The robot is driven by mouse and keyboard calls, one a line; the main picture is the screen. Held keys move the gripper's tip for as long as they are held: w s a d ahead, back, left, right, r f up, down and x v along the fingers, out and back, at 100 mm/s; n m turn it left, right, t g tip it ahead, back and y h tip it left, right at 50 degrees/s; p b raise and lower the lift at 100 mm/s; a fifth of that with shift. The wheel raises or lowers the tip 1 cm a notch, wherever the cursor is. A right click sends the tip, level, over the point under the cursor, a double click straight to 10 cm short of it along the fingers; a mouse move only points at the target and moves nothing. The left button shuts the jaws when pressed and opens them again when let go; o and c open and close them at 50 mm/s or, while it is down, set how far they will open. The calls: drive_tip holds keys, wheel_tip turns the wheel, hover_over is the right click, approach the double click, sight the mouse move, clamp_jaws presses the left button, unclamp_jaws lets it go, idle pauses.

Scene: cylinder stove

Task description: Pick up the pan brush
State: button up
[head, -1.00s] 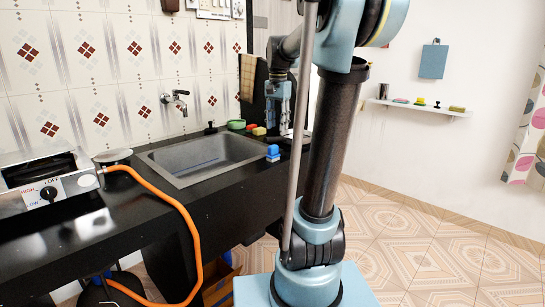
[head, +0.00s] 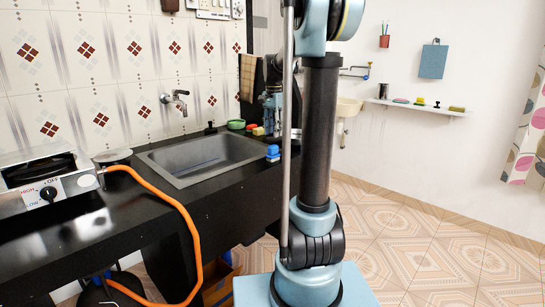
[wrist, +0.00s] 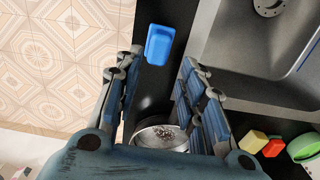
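A small blue block-like item (head: 272,152) sits at the counter edge right of the sink; it may be the pan brush, but its bristles are not clear. It also shows in the wrist view (wrist: 160,45), ahead of the fingers and between their lines. My gripper (wrist: 155,80) is open and empty, fingers wide apart, above the counter. A small black knobbed item (head: 210,128) stands behind the sink.
A round metal dish with scrubber-like contents (wrist: 162,134) lies below the gripper. Yellow and red sponges (wrist: 262,143) and a green bowl (wrist: 305,148) are at the right. The sink (head: 200,158) is empty. A wall shelf (head: 415,107) holds small items.

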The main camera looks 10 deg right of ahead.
sight(273, 145)
drive_tip(key=shift+s+a+f, duration=0.1)
drive_tip(key=shift+f, duration=2.25)
drive_tip(key=shift+s+a+f, duration=0.1)
drive_tip(key=shift+f, duration=2.2)
drive_tip(key=c, duration=0.7)
